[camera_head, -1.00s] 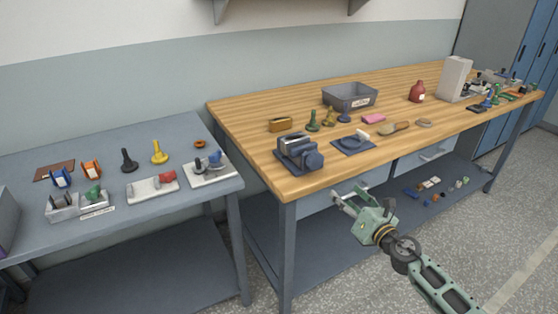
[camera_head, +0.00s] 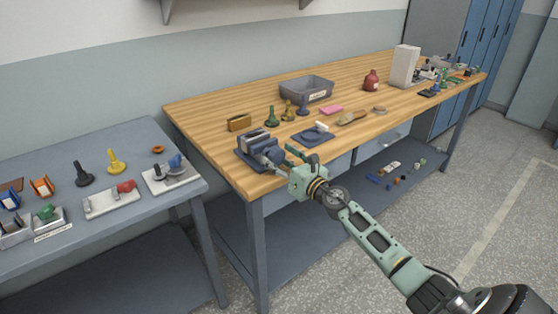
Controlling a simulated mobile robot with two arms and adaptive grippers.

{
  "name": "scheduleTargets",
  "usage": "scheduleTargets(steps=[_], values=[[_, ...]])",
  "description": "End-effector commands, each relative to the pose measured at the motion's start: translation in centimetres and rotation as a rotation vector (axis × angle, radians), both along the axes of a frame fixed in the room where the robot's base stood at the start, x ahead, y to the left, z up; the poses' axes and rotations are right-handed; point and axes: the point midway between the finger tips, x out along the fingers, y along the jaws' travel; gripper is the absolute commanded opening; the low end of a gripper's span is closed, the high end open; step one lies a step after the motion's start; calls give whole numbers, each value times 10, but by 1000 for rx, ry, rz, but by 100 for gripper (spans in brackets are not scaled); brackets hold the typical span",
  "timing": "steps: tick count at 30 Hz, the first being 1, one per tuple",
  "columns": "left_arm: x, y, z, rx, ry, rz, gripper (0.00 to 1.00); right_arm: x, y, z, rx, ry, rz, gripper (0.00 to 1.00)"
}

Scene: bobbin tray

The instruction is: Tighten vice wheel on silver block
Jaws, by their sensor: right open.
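A dark blue vice (camera_head: 251,144) stands at the near left corner of the wooden workbench. A silver block appears to sit between its jaws, but it is too small to tell for sure. The vice's wheel side faces right and is partly hidden by my right gripper. My right gripper (camera_head: 281,157) is open, with its fingers at the vice's right side, near the wheel. I cannot tell whether they touch it. My left gripper is not in view.
A grey table (camera_head: 125,150) with fixtures stands left. Floor at right is clear.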

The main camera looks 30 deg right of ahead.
Motion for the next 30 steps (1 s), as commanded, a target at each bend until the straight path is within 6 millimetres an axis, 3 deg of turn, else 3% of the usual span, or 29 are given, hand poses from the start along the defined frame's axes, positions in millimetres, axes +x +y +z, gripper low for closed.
scheduleTargets(steps=[8, 22, 30], values=[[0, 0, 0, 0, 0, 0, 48, 1, 0, 0, 0, 0, 0, 56], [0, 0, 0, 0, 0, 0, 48, 1, 1, 0, 1, 1, 2, 15], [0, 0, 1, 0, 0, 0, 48, 1, 1, 0, 25, 3, 3, 14]])
